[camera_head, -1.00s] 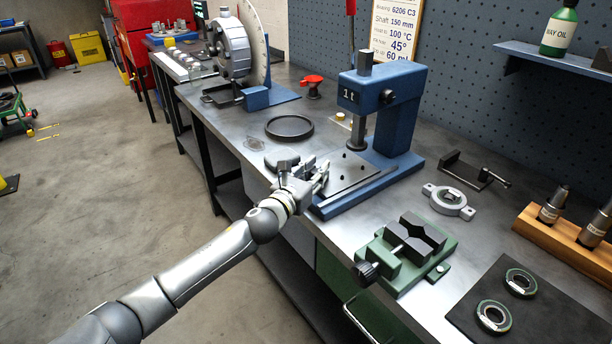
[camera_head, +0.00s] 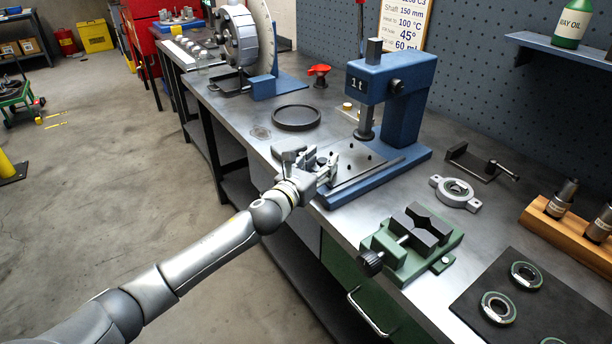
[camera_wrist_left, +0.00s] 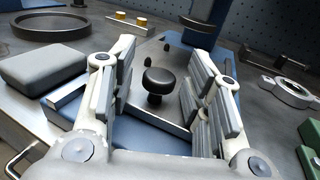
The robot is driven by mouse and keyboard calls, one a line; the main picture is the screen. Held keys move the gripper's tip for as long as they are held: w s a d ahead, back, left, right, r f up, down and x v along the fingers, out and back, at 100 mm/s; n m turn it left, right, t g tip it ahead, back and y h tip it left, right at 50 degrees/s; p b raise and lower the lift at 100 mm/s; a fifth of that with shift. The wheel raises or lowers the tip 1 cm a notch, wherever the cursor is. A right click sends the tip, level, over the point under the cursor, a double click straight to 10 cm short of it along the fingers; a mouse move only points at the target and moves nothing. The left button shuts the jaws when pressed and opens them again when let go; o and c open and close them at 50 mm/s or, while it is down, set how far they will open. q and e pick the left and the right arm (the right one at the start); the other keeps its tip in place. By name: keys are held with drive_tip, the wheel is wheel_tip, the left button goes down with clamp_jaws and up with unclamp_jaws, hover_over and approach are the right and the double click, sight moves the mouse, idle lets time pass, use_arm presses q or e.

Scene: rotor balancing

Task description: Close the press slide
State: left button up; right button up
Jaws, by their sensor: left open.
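The blue press (camera_head: 398,115), marked 1t, stands on the bench with its ram (camera_head: 366,122) above a grey slide plate (camera_head: 362,160) carrying several small dark pins. The plate extends out toward the bench's front edge. A black round knob (camera_wrist_left: 159,82) stands at the plate's near end in the left wrist view. My left gripper (camera_head: 326,166) is at this front end of the press. In the left wrist view its fingers (camera_wrist_left: 157,88) are open, one on each side of the knob, with gaps visible. My right gripper is in neither view.
A grey block (camera_wrist_left: 43,70) lies left of my left gripper, and a dark ring (camera_head: 297,117) lies behind. The green vise (camera_head: 412,240) and a bearing housing (camera_head: 455,192) stand to the right of the press.

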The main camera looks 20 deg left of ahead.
use_arm(q)
drive_tip(key=v, duration=1.1)
